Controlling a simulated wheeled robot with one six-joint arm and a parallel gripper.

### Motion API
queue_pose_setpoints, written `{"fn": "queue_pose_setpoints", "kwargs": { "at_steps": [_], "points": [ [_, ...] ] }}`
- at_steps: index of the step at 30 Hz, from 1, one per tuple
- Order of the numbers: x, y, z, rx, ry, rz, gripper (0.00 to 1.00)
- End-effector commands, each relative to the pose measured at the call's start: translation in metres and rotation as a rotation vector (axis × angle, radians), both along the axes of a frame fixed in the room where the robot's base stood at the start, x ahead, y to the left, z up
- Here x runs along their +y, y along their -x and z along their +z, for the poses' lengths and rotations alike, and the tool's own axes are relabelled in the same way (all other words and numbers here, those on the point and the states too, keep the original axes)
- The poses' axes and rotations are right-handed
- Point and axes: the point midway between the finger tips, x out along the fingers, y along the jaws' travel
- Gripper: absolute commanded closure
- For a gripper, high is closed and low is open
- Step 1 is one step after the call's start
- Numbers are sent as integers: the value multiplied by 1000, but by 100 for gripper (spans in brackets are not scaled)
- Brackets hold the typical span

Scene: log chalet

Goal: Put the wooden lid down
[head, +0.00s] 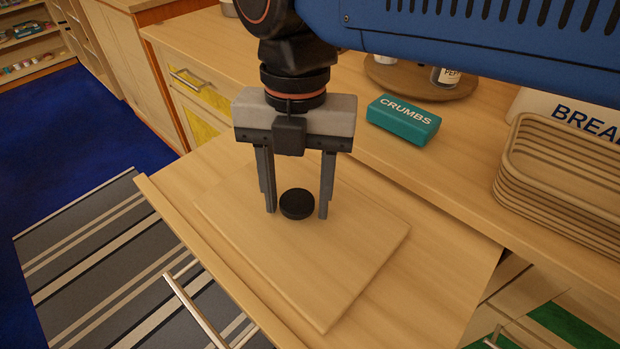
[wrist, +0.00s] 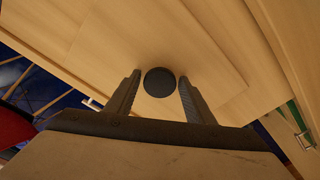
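The wooden lid (head: 330,265) is a flat pale rectangular board with a round black knob (head: 297,204) on top. It lies flat on a pale wooden pull-out board (head: 440,290) in the head view. The lid also fills the middle of the wrist view (wrist: 150,40), with the knob (wrist: 160,83) between the fingers. My gripper (head: 297,214) points down over the lid, its two fingers apart on either side of the knob. A gap shows between the knob and each finger. The gripper is open and holds nothing.
On the counter behind are a teal box marked CRUMBS (head: 403,120), a round wooden tray (head: 420,77) with jars, and a ribbed wooden basket (head: 562,190) at the right. A drawer handle (head: 195,310) sticks out in front. A striped rug (head: 95,265) covers the floor at left.

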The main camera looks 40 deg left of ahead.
Motion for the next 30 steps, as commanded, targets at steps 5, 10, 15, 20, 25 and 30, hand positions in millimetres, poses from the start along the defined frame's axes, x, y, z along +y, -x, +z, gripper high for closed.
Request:
{"fn": "queue_pose_setpoints", "kwargs": {
  "at_steps": [5,10,15,20,25,30],
  "points": [
    [0,0,0,0,0,0,43],
    [0,0,1,1,-1,0,43],
    [1,-1,15,0,-1,0,43],
    [4,-4,43,0,-4,0,43],
    [6,-8,76,0,-2,-1,43],
    [8,-10,102,0,-1,-1,43]
  ]
}}
